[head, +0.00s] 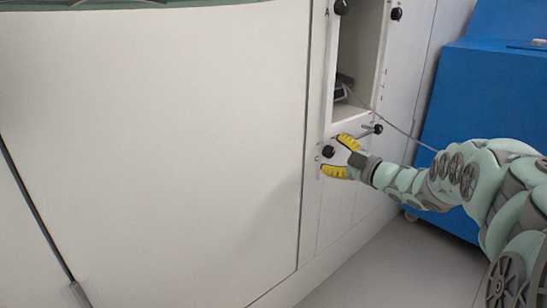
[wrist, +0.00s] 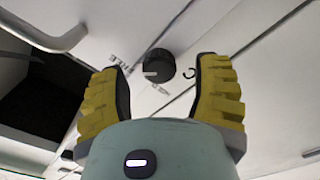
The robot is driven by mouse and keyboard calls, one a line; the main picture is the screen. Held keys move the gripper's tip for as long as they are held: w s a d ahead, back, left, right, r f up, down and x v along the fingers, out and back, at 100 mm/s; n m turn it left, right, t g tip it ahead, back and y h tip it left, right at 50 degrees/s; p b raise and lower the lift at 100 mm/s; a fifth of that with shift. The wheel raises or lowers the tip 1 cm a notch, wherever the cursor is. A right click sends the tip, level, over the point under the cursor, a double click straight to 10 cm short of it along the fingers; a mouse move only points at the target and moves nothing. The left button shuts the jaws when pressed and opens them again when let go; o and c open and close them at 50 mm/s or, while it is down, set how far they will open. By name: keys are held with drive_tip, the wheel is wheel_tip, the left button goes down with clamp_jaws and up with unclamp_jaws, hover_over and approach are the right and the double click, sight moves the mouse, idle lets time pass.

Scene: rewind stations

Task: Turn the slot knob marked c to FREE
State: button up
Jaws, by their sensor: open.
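The black round knob (head: 328,152) sits on the pale cabinet front, with a small letter c to its left in the head view. In the wrist view the knob (wrist: 159,65) has a light pointer mark on its face, and the letter c shows to its right. In the wrist view the gripper (wrist: 160,85) has one finger on each side of the knob, with visible gaps. It holds nothing.
An open compartment (head: 347,108) with a dark object and a grey cable lies above the knob. Another dark knob (head: 378,129) on a rod is just right of my gripper. More knobs (head: 341,7) are higher up. A blue cabinet (head: 470,105) stands at right.

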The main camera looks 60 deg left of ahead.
drive_tip(key=w+d, duration=0.1)
drive_tip(key=d, duration=1)
drive_tip(key=shift+w, duration=0.15)
idle(0.4)
